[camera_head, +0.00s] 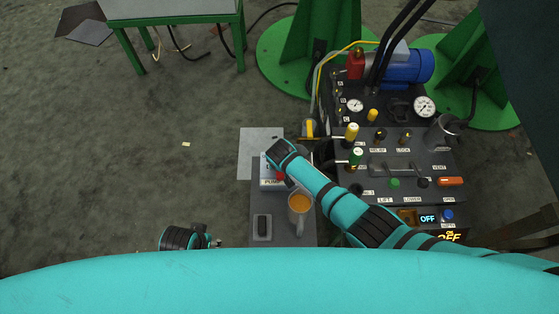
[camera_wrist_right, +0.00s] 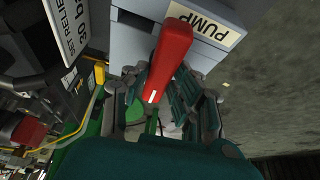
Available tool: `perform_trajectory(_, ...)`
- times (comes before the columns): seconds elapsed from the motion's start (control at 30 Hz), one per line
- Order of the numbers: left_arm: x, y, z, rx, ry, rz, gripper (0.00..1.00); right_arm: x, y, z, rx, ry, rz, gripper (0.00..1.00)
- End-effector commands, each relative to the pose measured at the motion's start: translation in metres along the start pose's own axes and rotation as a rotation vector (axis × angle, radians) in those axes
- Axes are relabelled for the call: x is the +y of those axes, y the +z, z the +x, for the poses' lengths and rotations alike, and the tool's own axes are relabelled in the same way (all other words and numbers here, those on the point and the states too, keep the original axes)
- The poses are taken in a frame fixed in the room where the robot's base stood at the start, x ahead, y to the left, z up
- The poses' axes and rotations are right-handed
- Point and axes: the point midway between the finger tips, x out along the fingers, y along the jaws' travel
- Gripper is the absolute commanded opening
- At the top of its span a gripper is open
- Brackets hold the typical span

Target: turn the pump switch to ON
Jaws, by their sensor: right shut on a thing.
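The pump switch is a grey box (camera_head: 268,184) with a PUMP label, standing left of the machine panel. Its red handle (camera_wrist_right: 172,58) shows in the right wrist view, beside the PUMP label (camera_wrist_right: 214,30). My right gripper (camera_wrist_right: 163,100) has its fingers on both sides of the handle's free end and is shut on it. In the head view my right forearm and wrist cover most of the box, and any ON or OFF marks are hidden there. My left gripper (camera_head: 214,242) is low at the left, away from the switch; its fingers are too small to read.
A mug (camera_head: 299,208) with orange contents stands close below my right wrist. A dark small device (camera_head: 262,227) lies left of it. The machine panel (camera_head: 400,165) with knobs and gauges fills the right. A display (camera_head: 428,218) reads OFF. The floor at left is mostly clear.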

Motion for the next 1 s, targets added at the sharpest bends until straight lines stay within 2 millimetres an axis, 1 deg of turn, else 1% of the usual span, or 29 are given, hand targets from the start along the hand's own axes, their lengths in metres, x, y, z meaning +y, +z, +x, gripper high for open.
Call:
perform_trajectory(0.3,0.0004,0.0024,0.0052,-0.002,0.001,0.001,0.40,-0.0008,0.0015,0.0004,-0.003,0.031,0.075,0.00)
perform_trajectory(0.73,0.0006,0.0025,0.0055,-0.002,0.001,0.001,0.40,-0.0004,0.0009,0.0004,-0.002,0.034,0.084,0.00)
perform_trajectory(0.77,0.0006,0.0025,0.0055,-0.002,0.001,0.001,0.40,-0.0004,0.0009,0.0004,-0.002,0.033,0.084,0.28)
perform_trajectory(0.9,0.0007,0.0026,0.0055,-0.002,0.001,0.001,0.40,-0.0004,0.0006,0.0003,-0.001,0.033,0.083,0.47)
perform_trajectory(0.93,0.0007,0.0026,0.0055,-0.002,0.001,0.001,0.40,-0.0004,0.0005,0.0003,-0.001,0.033,0.082,0.48)
perform_trajectory(1.0,0.0007,0.0026,0.0055,-0.002,0.001,0.001,0.40,-0.0003,0.0003,0.0003,-0.001,0.033,0.082,0.48)
